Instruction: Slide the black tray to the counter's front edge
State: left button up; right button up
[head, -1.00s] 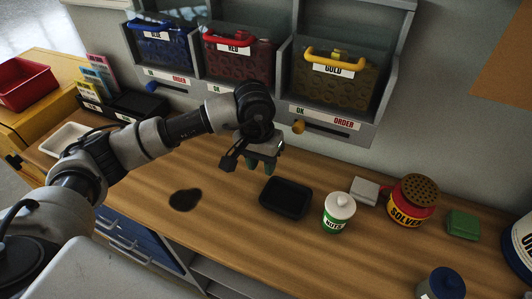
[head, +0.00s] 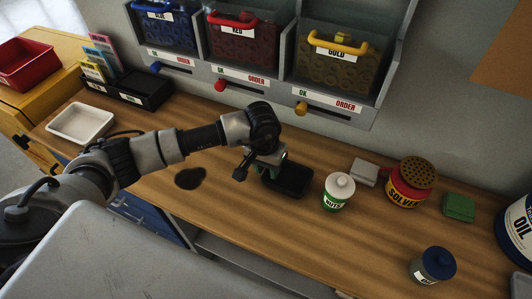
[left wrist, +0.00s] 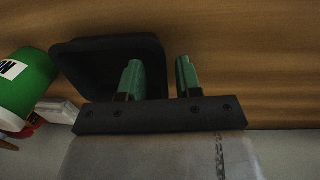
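The black tray (head: 296,181) is a small, shallow dark tray on the wooden counter (head: 240,220), set back from its front edge. My left gripper (head: 270,172) is over the tray's left side in the head view and hides part of it. In the left wrist view, the gripper's two green fingertips (left wrist: 160,78) are apart. One finger overlaps the black tray (left wrist: 95,65) and the other is just outside its edge, with the rim between them. I cannot tell whether they touch it. My right gripper is not in view.
Right of the tray stand a white-lidded green NUTS jar (head: 338,192), a grey block (head: 364,172), a red SOLVENT can (head: 410,185) and a blue-lidded jar (head: 433,265). A dark stain (head: 190,178) lies left. The counter in front of the tray is clear.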

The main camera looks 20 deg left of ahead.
pick_arm(q)
jog(key=shift+d+f, duration=0.1)
jog(key=shift+f, duration=0.6)
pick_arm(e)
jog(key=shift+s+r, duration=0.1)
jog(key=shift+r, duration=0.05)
pick_arm(q)
jog(key=shift+c, duration=0.3)
grip_shut()
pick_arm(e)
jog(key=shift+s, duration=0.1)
